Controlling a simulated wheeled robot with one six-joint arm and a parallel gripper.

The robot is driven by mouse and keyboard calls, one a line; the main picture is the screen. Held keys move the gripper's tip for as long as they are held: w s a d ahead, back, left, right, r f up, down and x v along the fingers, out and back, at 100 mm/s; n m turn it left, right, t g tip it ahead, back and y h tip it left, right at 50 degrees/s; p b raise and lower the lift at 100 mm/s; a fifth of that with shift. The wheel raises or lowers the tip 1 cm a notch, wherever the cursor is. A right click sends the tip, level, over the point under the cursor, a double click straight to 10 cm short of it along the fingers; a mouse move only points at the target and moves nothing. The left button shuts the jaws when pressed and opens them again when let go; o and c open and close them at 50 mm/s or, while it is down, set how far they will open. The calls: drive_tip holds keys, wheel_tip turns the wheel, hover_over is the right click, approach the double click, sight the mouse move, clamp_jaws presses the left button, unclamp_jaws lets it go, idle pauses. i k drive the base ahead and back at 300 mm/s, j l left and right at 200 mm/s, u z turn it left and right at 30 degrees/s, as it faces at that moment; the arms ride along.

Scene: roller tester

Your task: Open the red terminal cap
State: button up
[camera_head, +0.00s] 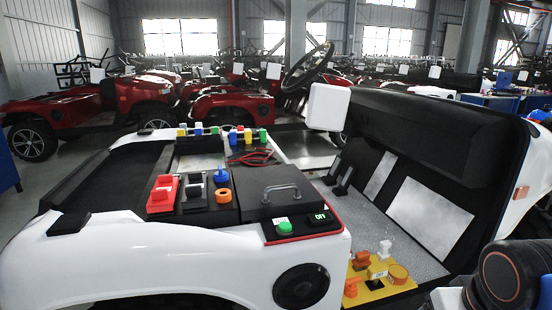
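A red block-shaped piece (163,193), which looks like the red terminal cap, sits at the left end of a black panel on the white cart body (130,240). I cannot tell from this view whether it is closed down. A similar black piece (195,192) stands just right of it. My gripper is not in view. Only a dark rounded link of my arm shows at the lower right corner, well apart from the red piece.
Right of the black piece are a blue knob (221,176) and an orange ring (223,196). A black lid with a handle (281,189), a green button (284,227) and a steering wheel (307,67) stand further right. Red wires (255,157) lie behind.

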sight(162, 198)
drive_tip(key=u, duration=1.25)
